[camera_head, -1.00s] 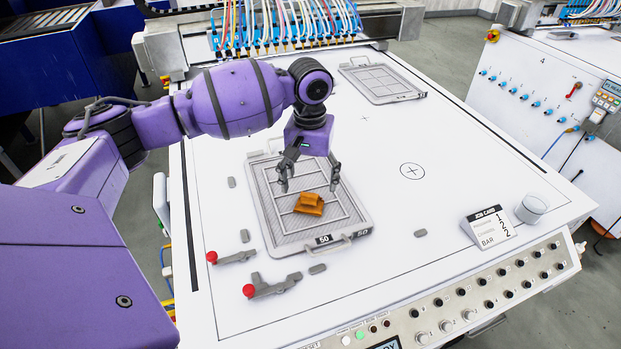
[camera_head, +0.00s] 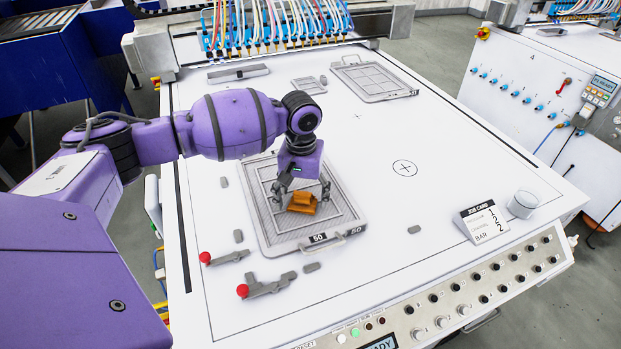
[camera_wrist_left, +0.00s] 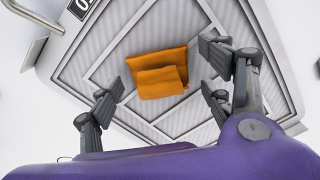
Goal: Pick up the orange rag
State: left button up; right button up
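The orange rag (camera_head: 303,203) lies folded on the grey ribbed tray (camera_head: 285,237) marked 50 on the white table. It also shows in the left wrist view (camera_wrist_left: 160,75), in the middle of the tray. My left gripper (camera_head: 300,196) is low over the tray with its fingers spread to either side of the rag. In the left wrist view the open fingers (camera_wrist_left: 165,90) stand apart from the rag, with a gap on both sides. My right gripper is in neither view.
A second tray (camera_head: 372,80) lies at the back of the table. Two red-knobbed clamps (camera_head: 265,286) sit in front of the near tray. The table's middle right is clear.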

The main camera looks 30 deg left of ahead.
pick_arm(q)
jog(key=c, duration=1.1)
